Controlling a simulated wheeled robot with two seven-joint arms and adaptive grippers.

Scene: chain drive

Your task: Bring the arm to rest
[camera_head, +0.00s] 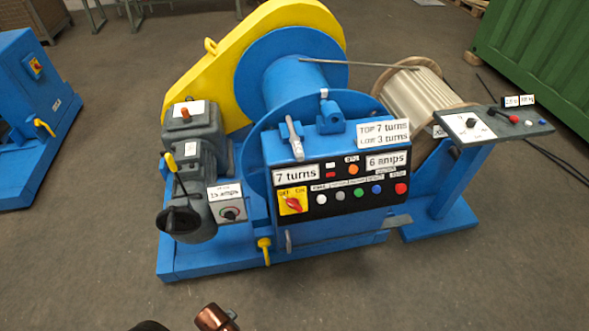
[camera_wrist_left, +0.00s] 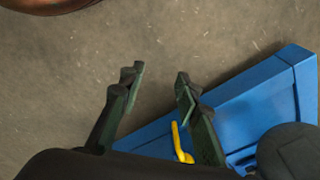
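My left gripper (camera_wrist_left: 160,85) shows in the left wrist view with its two dark green fingers spread apart and nothing between them. It hangs over bare floor beside the blue machine base (camera_wrist_left: 275,90). A yellow lever (camera_wrist_left: 179,143) shows beyond the right finger, apart from it as far as I can tell. In the head view a copper-coloured part (camera_head: 214,318) of my arm shows at the bottom edge. The left gripper's fingers are not in the head view. My right gripper is in neither view.
A blue winch machine (camera_head: 300,75) with a yellow chain guard (camera_head: 240,45), control panel (camera_head: 345,190) and grey motor (camera_head: 195,160) stands ahead. A cable drum (camera_head: 420,92) and side console (camera_head: 480,128) are at right. Another blue machine (camera_head: 35,120) is at left. The floor in front is clear.

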